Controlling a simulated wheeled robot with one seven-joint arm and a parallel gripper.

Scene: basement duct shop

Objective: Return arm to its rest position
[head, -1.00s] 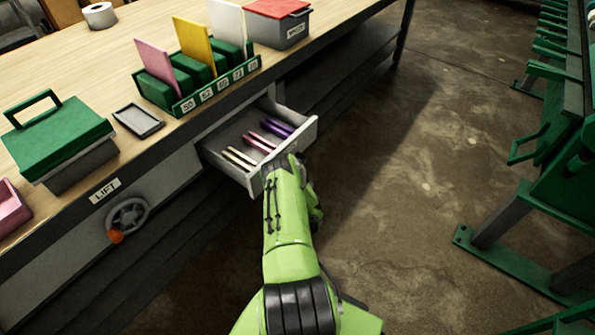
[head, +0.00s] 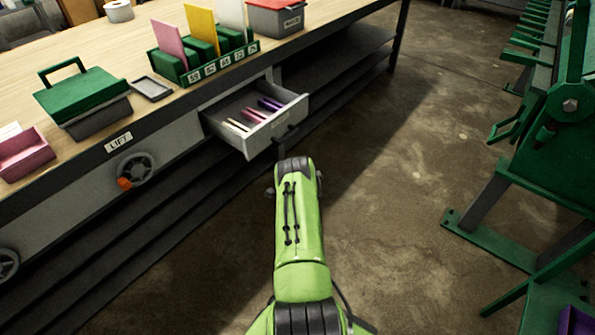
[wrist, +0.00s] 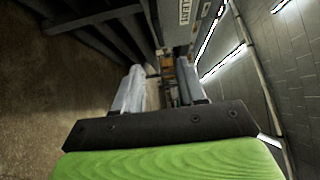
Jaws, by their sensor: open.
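My green arm reaches forward from the bottom middle of the head view, in the free space in front of the bench. Its forward end is just short of the open drawer (head: 272,133) and apart from it, as far as I can tell. My gripper (wrist: 163,82) shows in the wrist view with its two pale fingers spread and nothing between them. In the head view the gripper's fingers are hidden behind the arm.
The wooden workbench (head: 105,40) runs along the left, with a card rack (head: 208,68), green-lidded box (head: 82,97), pink bin (head: 25,158) and handwheel (head: 136,169). Coloured strips lie in the drawer. A green machine (head: 545,160) stands at right. The floor (head: 400,190) between is clear.

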